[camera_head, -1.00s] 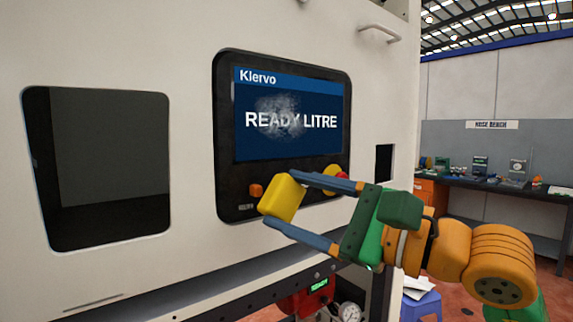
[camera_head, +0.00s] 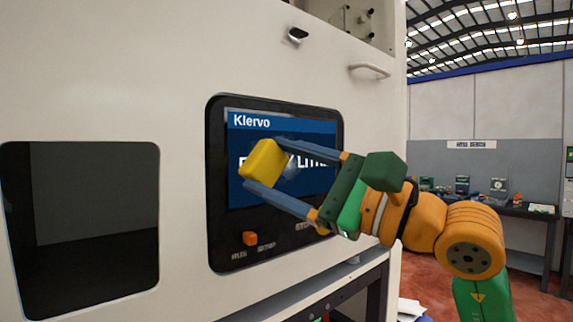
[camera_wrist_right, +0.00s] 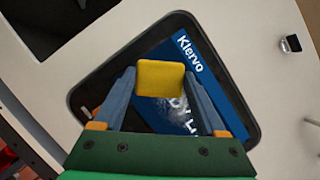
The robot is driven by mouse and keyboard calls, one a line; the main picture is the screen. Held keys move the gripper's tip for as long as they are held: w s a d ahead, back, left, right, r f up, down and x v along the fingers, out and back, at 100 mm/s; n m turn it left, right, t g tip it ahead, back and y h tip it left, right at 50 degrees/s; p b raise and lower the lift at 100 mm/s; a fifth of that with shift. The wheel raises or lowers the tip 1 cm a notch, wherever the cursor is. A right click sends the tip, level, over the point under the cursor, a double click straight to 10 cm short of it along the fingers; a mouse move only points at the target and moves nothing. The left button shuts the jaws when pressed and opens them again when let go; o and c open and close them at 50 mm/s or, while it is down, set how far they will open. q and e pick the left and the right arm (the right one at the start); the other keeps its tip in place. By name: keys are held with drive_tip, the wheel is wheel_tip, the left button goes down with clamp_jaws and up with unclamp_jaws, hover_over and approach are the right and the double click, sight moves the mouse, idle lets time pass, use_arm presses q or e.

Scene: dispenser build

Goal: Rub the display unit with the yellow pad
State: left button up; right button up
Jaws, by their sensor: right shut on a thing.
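The display unit (camera_head: 325,125) is a black-framed panel with a blue screen on a pale machine front. It reads "Klervo", with white lettering below that is partly covered. A greyish smudge (camera_head: 291,168) shows on the screen between my fingers. My right gripper (camera_head: 262,165) is shut on the yellow pad (camera_head: 263,160) and holds it in front of the screen's left part. In the right wrist view the pad (camera_wrist_right: 160,78) sits between the fingertips, over the screen (camera_wrist_right: 195,60). I cannot tell whether the pad touches the screen. My left gripper is not in view.
An orange button (camera_head: 250,238) is on the panel below the screen. A dark recessed window (camera_head: 80,215) lies to the left. A handle (camera_head: 369,71) and a small dark fitting (camera_head: 298,35) stick out above the display. A workbench (camera_head: 530,211) stands far right.

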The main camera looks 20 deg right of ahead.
drive_tip(key=shift+s+d, duration=0.1)
drive_tip(key=shift+w+a+p, duration=0.35)
drive_tip(key=shift+w+p, duration=0.1)
drive_tip(key=shift+w, duration=0.45)
idle(0.4)
